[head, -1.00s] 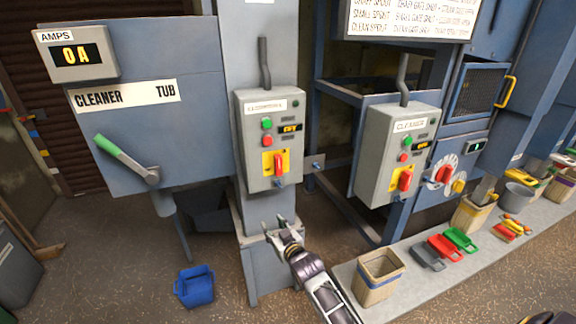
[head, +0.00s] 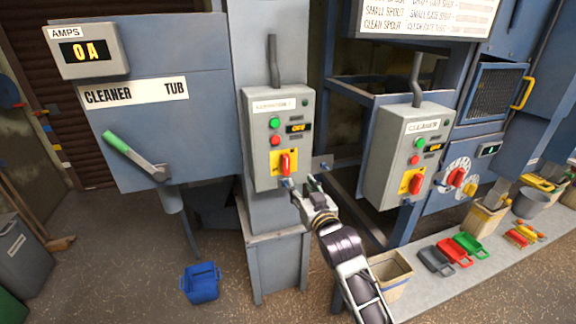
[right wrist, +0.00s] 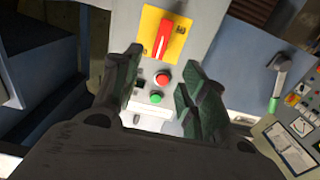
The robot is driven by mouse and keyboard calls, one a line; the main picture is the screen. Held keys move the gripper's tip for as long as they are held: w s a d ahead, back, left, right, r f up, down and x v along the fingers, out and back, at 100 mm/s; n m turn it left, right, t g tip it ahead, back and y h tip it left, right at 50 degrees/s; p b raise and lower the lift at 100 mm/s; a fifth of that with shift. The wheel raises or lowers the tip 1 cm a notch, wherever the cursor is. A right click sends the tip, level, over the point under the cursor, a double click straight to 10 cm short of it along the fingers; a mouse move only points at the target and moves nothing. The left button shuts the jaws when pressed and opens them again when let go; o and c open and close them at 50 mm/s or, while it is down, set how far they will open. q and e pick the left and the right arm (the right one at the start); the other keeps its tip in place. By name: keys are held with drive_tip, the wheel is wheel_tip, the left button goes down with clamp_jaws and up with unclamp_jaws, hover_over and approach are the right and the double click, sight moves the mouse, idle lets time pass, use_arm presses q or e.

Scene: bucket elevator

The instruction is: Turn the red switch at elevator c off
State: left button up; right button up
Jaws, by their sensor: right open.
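The left grey control box (head: 280,120) has a label too blurred to read surely; I cannot confirm it says elevator C. It carries a green button, a red button, a small display that seems to read OFF, and a red switch (head: 286,164) on a yellow plate. The switch handle stands about upright. My right gripper (head: 301,186) is open just below and right of the switch, apart from it. In the right wrist view, the red switch (right wrist: 163,38) lies beyond the open fingers (right wrist: 160,78), with nothing between them. My left gripper is out of view.
A similar box labelled CLEANER (head: 408,155) with its own red switch stands to the right. A lever with a green handle (head: 130,150) hangs on the left panel. A blue bucket (head: 201,283) is on the floor; scoops and tubs line the ledge (head: 425,292).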

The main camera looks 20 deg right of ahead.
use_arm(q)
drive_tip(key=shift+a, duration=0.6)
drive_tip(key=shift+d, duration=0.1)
